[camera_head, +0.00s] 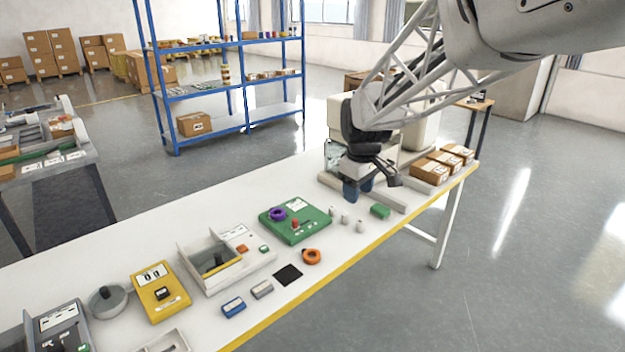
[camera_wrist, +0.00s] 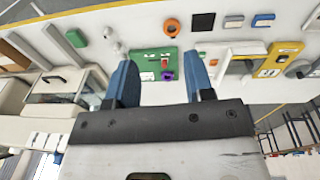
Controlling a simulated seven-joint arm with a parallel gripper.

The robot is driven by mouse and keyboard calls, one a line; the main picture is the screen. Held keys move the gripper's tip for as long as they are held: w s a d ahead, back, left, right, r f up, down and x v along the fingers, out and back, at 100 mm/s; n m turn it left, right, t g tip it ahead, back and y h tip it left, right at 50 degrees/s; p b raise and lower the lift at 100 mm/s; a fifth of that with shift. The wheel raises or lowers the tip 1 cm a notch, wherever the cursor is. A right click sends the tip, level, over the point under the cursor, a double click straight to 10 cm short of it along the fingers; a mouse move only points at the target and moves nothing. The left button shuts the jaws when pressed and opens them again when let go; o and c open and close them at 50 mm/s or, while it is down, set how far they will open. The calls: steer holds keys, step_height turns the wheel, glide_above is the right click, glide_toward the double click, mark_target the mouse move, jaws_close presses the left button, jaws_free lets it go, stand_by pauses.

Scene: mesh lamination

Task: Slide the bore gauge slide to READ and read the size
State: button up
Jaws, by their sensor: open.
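A green board (camera_head: 316,228) with a purple ring (camera_head: 278,214), a red knob (camera_head: 295,224) and a white label lies mid-table; it looks like the bore gauge, but I cannot read any marking. In the wrist view the green board (camera_wrist: 140,66), red knob (camera_wrist: 165,62) and purple ring (camera_wrist: 167,75) show between my fingers. The slide's position cannot be told. My gripper (camera_head: 357,190) is open and empty, above the table to the right of and behind the board; its blue fingers also show in the wrist view (camera_wrist: 160,78).
An orange ring (camera_head: 312,257) and black square (camera_head: 288,274) lie in front of the board. Small pale pieces (camera_head: 345,219) and a green block (camera_head: 380,211) stand to its right. A grey tray (camera_head: 219,262) and yellow device (camera_head: 160,291) are left. Boxes (camera_head: 432,170) stand far right.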

steer(key=w+a+f+n, duration=0.2)
steer(key=w+a+f, duration=0.2)
steer(key=w, duration=0.3)
steer(key=w+a+f+n, duration=0.2)
steer(key=w+a+f, duration=0.25)
steer(key=w, duration=0.25)
steer(key=n+g, duration=0.1)
steer(key=n, duration=0.3)
glide_above(295, 219)
step_height(295, 219, down, 12)
steer(key=shift+s+r, duration=0.1)
steer(key=shift+r, duration=0.15)
steer(key=shift+f, duration=3.95)
jaws_close()
